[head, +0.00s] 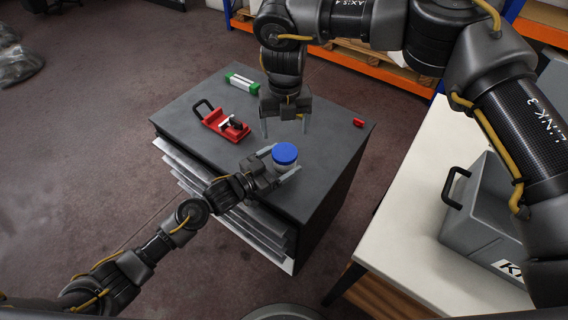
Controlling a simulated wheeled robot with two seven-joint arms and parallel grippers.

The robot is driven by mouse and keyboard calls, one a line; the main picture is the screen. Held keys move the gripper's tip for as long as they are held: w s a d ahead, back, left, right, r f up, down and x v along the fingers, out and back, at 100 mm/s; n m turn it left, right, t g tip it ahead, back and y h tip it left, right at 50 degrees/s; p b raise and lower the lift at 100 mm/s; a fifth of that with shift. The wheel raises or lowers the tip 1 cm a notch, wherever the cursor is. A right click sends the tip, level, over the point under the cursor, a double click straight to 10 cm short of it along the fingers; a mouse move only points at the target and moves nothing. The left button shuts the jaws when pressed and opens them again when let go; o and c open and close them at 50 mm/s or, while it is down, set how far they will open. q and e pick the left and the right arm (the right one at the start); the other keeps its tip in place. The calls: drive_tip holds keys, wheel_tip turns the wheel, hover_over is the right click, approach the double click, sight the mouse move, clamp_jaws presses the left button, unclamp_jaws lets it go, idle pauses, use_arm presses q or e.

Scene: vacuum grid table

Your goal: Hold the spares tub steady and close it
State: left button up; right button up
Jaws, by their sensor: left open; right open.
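The spares tub (286,166) stands upright near the right edge of the dark table top, a small pale container with a blue lid (285,152) on top. My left gripper (281,165) is open, with one finger on either side of the tub at its body height; I cannot tell whether the fingers touch it. My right gripper (284,128) is open and empty, pointing down above the table, behind the tub and apart from the lid. Whether the lid sits fully down is too small to tell.
On the dark table (185,110) lie a red tool with a black handle (222,124), a green and white item (242,83) and a small red piece (359,122). A white table (405,225) with a grey case (485,215) stands at right. An orange shelf (375,66) is behind.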

use_arm(q)
drive_tip(key=shift+d+r, duration=0.1)
use_arm(e)
drive_tip(key=shift+s+r, duration=0.1)
drive_tip(key=shift+s, duration=0.05)
use_arm(q)
drive_tip(key=c, duration=0.4)
clamp_jaws()
use_arm(e)
drive_tip(key=n, duration=0.7)
drive_tip(key=shift+a, duration=0.25)
drive_tip(key=n, duration=0.5)
drive_tip(key=shift+n, duration=0.4)
drive_tip(key=n, duration=0.9)
drive_tip(key=shift+d+n, duration=0.2)
drive_tip(key=shift+n, duration=0.2)
